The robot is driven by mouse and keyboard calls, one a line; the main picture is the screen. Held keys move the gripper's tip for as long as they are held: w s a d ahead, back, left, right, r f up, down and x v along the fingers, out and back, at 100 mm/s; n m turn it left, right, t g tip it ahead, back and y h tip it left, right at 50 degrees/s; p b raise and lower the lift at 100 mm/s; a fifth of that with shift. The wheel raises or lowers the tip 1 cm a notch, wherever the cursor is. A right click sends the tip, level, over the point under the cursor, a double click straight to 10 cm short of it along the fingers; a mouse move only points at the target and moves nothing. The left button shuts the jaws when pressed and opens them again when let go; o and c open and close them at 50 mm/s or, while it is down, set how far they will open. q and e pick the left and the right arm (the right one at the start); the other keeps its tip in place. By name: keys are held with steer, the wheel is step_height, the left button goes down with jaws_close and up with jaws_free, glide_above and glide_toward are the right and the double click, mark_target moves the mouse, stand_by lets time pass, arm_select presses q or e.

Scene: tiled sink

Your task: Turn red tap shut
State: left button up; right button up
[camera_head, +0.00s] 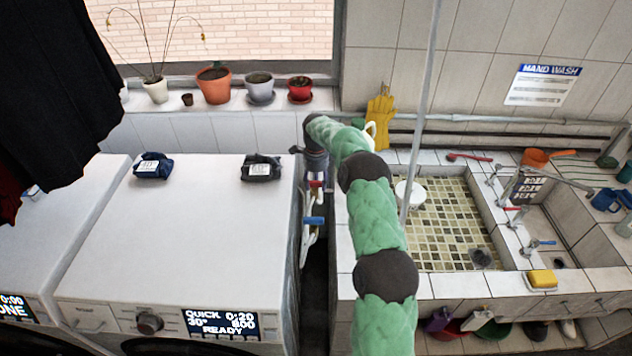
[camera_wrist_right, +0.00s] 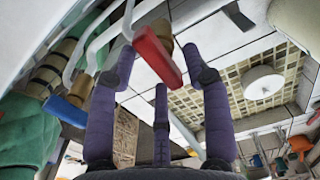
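The red tap (camera_head: 317,184) sits in the narrow gap between the washing machine and the sink, above a blue tap (camera_head: 314,221). In the right wrist view the red tap's bar-shaped handle (camera_wrist_right: 157,56) lies between the spread fingertips of my right gripper (camera_wrist_right: 160,72), with a brass-coloured body behind it. The blue handle (camera_wrist_right: 65,110) shows left of the fingers. The right gripper (camera_head: 316,164) points down over the red tap in the head view, its fingers partly hidden there. It is open, and I cannot tell whether a finger touches the handle. My left gripper is out of view.
White washing machines (camera_head: 215,215) stand left of the gap, with dark bundles on top. A tiled sink (camera_head: 440,225) with several red and blue fittings lies right. White hoses (camera_wrist_right: 100,40) run close to the taps. Flowerpots (camera_head: 213,85) line the sill.

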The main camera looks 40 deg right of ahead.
mark_target(316, 182)
step_height(316, 182, up, 12)
stand_by(0.7)
